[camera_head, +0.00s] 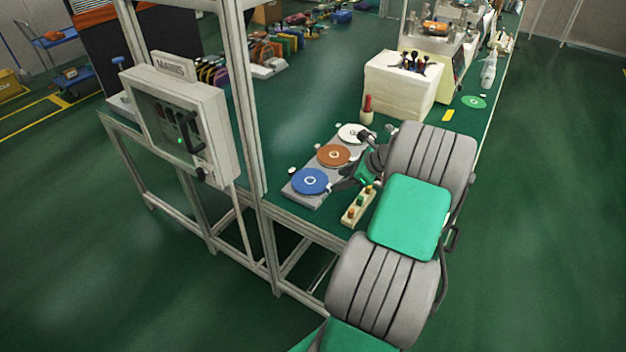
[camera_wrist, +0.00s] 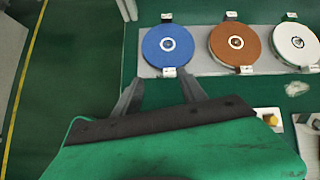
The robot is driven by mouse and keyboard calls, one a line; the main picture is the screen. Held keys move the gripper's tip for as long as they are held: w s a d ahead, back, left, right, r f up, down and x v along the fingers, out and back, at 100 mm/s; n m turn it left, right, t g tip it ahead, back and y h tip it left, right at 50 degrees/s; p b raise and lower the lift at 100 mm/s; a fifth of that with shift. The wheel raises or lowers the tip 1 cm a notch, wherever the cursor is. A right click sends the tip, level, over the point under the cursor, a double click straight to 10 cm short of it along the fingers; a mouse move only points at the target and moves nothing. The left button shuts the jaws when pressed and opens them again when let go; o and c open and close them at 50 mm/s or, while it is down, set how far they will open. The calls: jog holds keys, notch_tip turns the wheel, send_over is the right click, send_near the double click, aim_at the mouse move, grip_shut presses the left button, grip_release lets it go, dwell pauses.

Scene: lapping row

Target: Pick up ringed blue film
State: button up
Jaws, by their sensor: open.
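The ringed blue film (camera_head: 310,181) is a round blue disc with a white ring at its middle. It lies at the near left end of a grey plate (camera_head: 322,198), beside an orange-brown disc (camera_head: 334,155) and a white disc (camera_head: 353,133). In the wrist view the blue film (camera_wrist: 155,57) is ahead of my gripper (camera_wrist: 161,88), with a white tab (camera_wrist: 169,72) at its near edge. My gripper's two fingers are spread apart with nothing between them. In the head view my gripper (camera_head: 338,186) is just right of the blue film, partly hidden by my arm.
A cream block with coloured buttons (camera_head: 355,206) stands near the bench's front edge, close to my gripper. A red-handled tool in a holder (camera_head: 367,112) and a white box (camera_head: 403,86) stand farther back. A frame post (camera_head: 247,100) and control box (camera_head: 182,120) are at left.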

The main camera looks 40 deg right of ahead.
jog(key=w+f, duration=0.1)
jog(key=f, duration=0.1)
jog(key=w+f+m, duration=0.1)
jog(key=f, duration=0.1)
jog(key=w+f+m+p, duration=0.1)
jog(key=w+f, duration=0.1)
jog(key=shift+d+f+t, duration=0.15)
jog(key=shift+d+t, duration=0.05)
jog(key=shift+t, duration=0.1)
jog(key=shift+c, duration=0.6)
grip_shut()
